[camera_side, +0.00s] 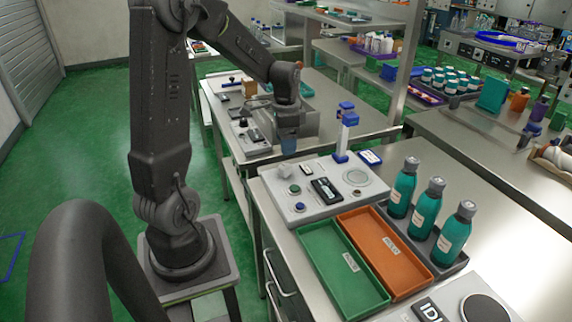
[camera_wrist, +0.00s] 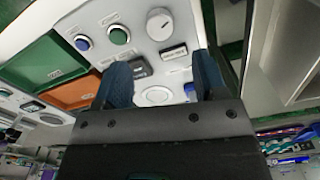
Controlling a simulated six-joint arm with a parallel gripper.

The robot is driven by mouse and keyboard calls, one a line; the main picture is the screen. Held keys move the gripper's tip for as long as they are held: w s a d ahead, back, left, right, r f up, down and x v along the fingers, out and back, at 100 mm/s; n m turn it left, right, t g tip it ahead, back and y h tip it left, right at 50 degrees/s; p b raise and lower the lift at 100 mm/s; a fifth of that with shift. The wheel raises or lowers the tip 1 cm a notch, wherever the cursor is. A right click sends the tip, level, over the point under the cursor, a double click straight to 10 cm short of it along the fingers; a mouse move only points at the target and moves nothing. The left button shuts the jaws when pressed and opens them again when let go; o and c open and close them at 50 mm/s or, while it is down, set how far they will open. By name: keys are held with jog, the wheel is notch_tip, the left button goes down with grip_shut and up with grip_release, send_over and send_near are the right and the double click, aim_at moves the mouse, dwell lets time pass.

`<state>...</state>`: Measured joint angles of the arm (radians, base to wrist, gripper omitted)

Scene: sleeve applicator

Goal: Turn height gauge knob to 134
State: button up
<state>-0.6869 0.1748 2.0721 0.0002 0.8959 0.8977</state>
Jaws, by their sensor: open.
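A light grey panel (camera_side: 290,214) sits on the steel table, and it also fills the upper wrist view (camera_wrist: 140,12). A pale round knob (camera_side: 312,168) with a small mark stands at its far edge; in the wrist view the knob (camera_wrist: 160,24) is at top centre. A small display (camera_wrist: 173,52) sits near it, its reading too small to tell. My gripper (camera_side: 288,143) is above and behind the panel, apart from the knob. In the wrist view its blue fingers (camera_wrist: 162,82) are spread and empty, with the knob beyond them.
The panel also bears a green button (camera_side: 294,189), a blue button (camera_side: 299,207), a black display (camera_side: 325,190) and a round disc (camera_side: 356,177). Green (camera_side: 312,262) and orange (camera_side: 405,278) trays and teal bottles (camera_side: 425,212) stand nearby.

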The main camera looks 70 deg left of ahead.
aim_at(286, 166)
notch_tip(286, 166, down, 8)
dwell(0.5)
jog(key=c, duration=0.9)
